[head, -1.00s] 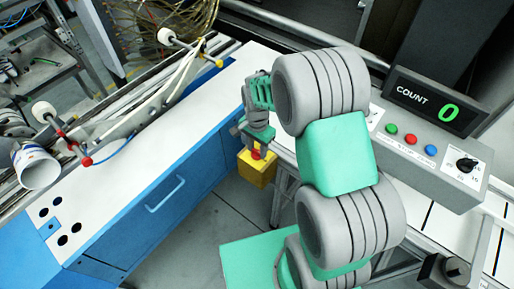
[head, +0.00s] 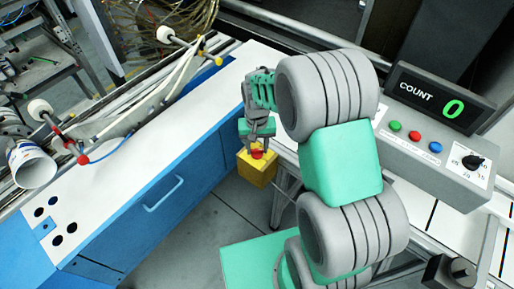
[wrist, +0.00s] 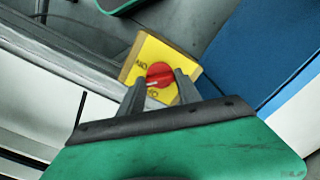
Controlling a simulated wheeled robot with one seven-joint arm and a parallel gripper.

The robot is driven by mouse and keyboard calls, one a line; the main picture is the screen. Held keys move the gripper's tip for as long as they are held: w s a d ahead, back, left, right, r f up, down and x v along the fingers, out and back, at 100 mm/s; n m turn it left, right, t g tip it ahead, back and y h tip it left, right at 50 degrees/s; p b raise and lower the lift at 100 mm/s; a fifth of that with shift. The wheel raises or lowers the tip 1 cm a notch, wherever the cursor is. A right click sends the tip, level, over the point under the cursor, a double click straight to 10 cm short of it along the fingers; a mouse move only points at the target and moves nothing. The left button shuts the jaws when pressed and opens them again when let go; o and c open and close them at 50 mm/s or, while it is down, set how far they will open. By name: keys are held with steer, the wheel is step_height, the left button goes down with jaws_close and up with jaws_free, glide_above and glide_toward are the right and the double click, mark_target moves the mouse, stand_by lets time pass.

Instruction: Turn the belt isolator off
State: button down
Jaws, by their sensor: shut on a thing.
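The belt isolator is a yellow box (head: 257,171) with a red rotary knob (head: 257,153), low beside the blue cabinet in the head view. In the wrist view the yellow face (wrist: 146,58) carries dark lettering, partly hidden, and the red knob (wrist: 160,73) has a pale pointer mark. My gripper (wrist: 165,80) has one finger on each side of the knob and is shut on it. In the head view my gripper (head: 256,146) comes down onto the knob from above.
A blue cabinet (head: 130,205) with a white top stands left of the isolator. A grey control panel with coloured buttons (head: 415,135) and a "COUNT 0" display (head: 435,97) is at the right. Bare floor (head: 215,225) shows below the isolator.

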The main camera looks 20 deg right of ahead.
mark_target(257, 150)
steer(key=n, duration=0.4)
steer(key=shift+n+b, duration=0.3)
steer(key=shift+b, duration=0.1)
steer(key=n, duration=0.4)
steer(key=shift+n+b, duration=0.3)
steer(key=shift+n, duration=0.1)
steer(key=c, duration=0.8)
jaws_free()
steer(key=shift+c, duration=0.2)
steer(key=shift+r, duration=0.1)
step_height(257, 150, up, 8)
steer(key=shift+f+b, duration=0.2)
steer(key=shift+b, duration=0.2)
